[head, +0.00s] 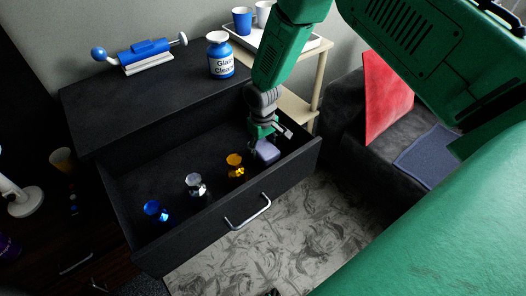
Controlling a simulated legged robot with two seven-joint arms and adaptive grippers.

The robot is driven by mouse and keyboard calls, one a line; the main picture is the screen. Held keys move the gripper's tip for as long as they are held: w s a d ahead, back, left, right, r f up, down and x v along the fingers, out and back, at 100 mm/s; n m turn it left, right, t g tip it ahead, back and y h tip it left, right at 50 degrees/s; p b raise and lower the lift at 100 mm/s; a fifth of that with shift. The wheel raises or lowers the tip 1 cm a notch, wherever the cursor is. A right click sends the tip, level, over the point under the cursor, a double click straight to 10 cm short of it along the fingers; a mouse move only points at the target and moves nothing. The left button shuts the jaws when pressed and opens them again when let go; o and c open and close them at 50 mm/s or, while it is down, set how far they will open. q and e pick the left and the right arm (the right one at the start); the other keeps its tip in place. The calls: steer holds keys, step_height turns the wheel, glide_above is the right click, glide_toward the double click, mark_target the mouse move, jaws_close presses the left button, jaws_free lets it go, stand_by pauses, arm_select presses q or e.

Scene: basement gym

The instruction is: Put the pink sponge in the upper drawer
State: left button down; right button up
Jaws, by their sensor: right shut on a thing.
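The upper drawer (215,222) of the black dresser is pulled open. My right gripper (265,142) reaches down into the right end of the drawer and is shut on a small pale lavender-pink block, which looks like the sponge (267,151). The sponge is inside the drawer's outline, close to its right wall. I cannot tell whether it touches the drawer floor. My left gripper does not show.
A blue (154,210), a clear (195,186) and an amber (235,166) small glass object stand in the drawer. A glass cleaner jar (220,56) and a blue-white device (144,54) are on the dresser top. A tray (310,43) with cups stands behind.

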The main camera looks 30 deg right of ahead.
mark_target(264, 145)
steer(key=shift+a+f, duration=0.25)
steer(key=shift+f, duration=0.7)
steer(key=o, duration=0.7)
steer(key=shift+d, duration=0.35)
steer(key=o, duration=0.3)
steer(key=shift+d+f, duration=0.1)
steer(key=shift+d, duration=0.2)
steer(key=shift+d+f, duration=0.1)
steer(key=shift+d, duration=0.15)
steer(key=shift+a+r, duration=0.3)
steer(key=shift+a, duration=0.35)
steer(key=shift+r, duration=0.35)
steer(key=r, duration=1)
steer(key=shift+d+p, duration=0.35)
steer(key=shift+p, duration=0.05)
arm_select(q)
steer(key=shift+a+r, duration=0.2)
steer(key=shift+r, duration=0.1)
arm_select(e)
steer(key=shift+a+r, duration=0.35)
steer(key=shift+r, duration=0.2)
steer(key=shift+d, duration=0.1)
